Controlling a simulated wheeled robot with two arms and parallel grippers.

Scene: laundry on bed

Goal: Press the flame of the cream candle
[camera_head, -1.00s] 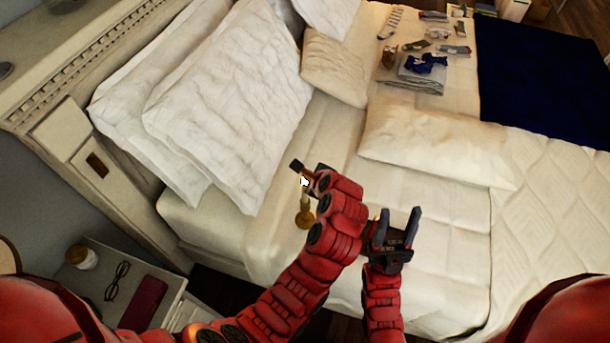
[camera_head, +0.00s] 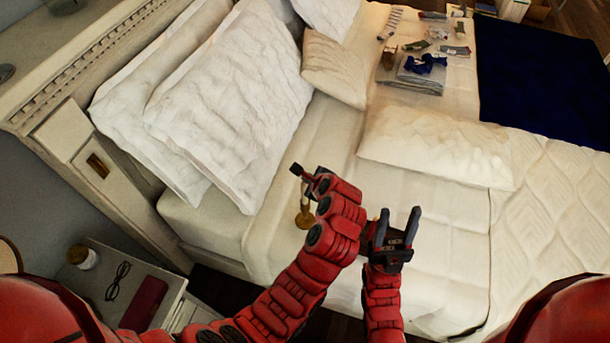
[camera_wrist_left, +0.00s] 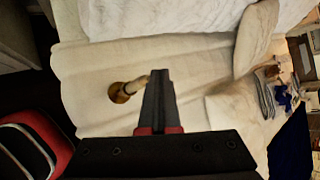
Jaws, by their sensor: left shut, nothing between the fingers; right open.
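The cream candle (camera_head: 306,199) stands in a round brass holder (camera_head: 304,219) on the bed near its left edge. No flame shows on it now. In the left wrist view the candle (camera_wrist_left: 137,84) and holder (camera_wrist_left: 119,93) lie just left of the fingers. My left gripper (camera_head: 296,169) is shut and empty, its tip above and slightly left of the candle top in the head view. Its shut fingers (camera_wrist_left: 158,92) also show in the wrist view; contact with the candle cannot be told. My right gripper (camera_head: 398,228) is open and empty, over the bed to the right.
Pillows (camera_head: 230,105) lean at the headboard (camera_head: 100,60). Another pillow (camera_head: 435,148) lies mid-bed. Folded cloth (camera_head: 412,84) and small items lie at the far side. A nightstand (camera_head: 165,270) holds glasses (camera_head: 118,281) and a dark red item (camera_head: 144,302). Bed around the candle is clear.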

